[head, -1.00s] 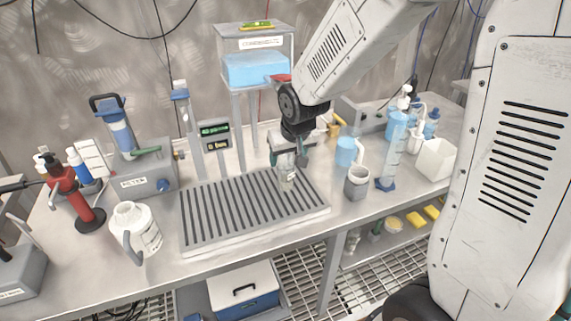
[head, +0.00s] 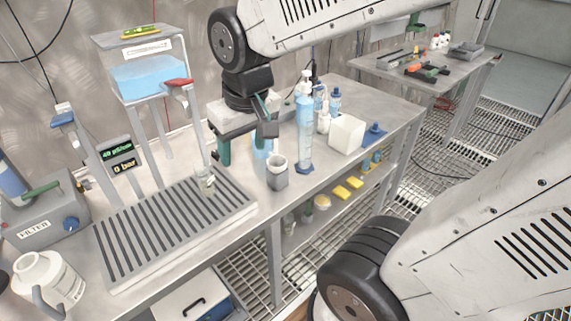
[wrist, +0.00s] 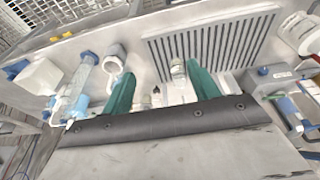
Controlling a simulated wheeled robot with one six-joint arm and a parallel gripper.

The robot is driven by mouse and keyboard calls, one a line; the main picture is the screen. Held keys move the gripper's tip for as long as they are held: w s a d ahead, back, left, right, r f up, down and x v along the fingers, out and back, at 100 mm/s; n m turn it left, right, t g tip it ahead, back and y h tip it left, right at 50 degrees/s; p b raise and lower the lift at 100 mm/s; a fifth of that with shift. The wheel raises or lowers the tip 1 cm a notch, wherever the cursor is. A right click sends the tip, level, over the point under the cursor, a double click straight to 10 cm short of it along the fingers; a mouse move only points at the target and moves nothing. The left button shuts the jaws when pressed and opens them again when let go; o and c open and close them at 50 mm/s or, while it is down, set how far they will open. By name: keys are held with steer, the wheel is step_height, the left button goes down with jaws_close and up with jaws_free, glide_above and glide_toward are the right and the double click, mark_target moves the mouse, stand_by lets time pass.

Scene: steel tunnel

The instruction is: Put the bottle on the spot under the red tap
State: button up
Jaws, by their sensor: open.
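A small clear bottle (head: 207,186) stands upright on the slotted drain tray (head: 130,238), near its back right side. The red tap (head: 178,83) sticks out from the blue-filled tank (head: 150,80), and the bottle is below it in the head view. The bottle also shows in the wrist view (wrist: 178,68), at the tray's edge, beyond my fingers. My gripper (head: 247,137) is open and empty, right of the bottle and apart from it. Its two green fingers (wrist: 163,88) are spread in the wrist view. The exact spot under the bottle is hidden.
Right of the tray stand a grey-white mug (head: 277,172), a tall blue measuring cylinder (head: 305,135) and a white box (head: 346,133). A white jug (head: 50,280) and the filter unit (head: 45,220) are at left. The tray's front is clear.

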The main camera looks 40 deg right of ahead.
steer(key=s+r+g, duration=0.1)
steer(key=s, duration=1)
steer(key=shift+s+d+r+g, duration=0.3)
steer(key=shift+s+r, duration=0.05)
